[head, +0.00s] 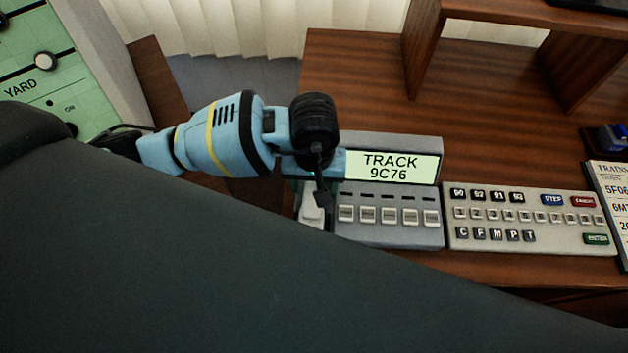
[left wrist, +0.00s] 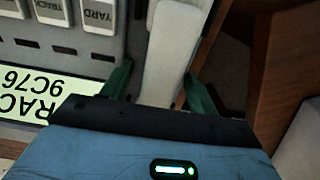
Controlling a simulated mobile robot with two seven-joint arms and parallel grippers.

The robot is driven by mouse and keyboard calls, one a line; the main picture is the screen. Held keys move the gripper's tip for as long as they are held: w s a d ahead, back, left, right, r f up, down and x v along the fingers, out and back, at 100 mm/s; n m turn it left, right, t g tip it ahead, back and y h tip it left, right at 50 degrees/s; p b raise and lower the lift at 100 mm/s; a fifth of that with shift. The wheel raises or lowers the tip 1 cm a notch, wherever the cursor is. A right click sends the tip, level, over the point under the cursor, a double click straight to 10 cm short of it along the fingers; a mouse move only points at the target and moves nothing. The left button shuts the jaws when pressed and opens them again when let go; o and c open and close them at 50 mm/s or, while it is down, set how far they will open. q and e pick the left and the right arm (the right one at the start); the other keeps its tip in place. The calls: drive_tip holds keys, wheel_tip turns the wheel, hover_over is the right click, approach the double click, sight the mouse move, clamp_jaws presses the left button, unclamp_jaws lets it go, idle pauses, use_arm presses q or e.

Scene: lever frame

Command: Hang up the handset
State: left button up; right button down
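The pale handset (head: 312,207) is at the left end of the grey phone console (head: 390,232), partly hidden by my left gripper (head: 318,192). In the left wrist view the handset (left wrist: 172,50) runs lengthwise between the two green fingers of my left gripper (left wrist: 158,78). The fingers are apart, one on each side of it. A narrow gap shows between the handset and the left-hand finger; contact on the right-hand side is unclear. The handset's lower end is hidden behind the gripper body. The console display (head: 390,167) reads "TRACK 9C76". My right gripper is not in view.
A keypad panel (head: 530,222) stands right of the console on the wooden desk (head: 350,85). A wooden shelf (head: 425,45) rises behind. A green panel (head: 45,85) is at the far left. A large dark shape covers the lower part of the head view.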

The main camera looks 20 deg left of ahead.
use_arm(q)
drive_tip(key=shift+r, duration=0.25)
wheel_tip(320, 180, up, 6)
drive_tip(key=shift+r, duration=0.65)
idle(0.4)
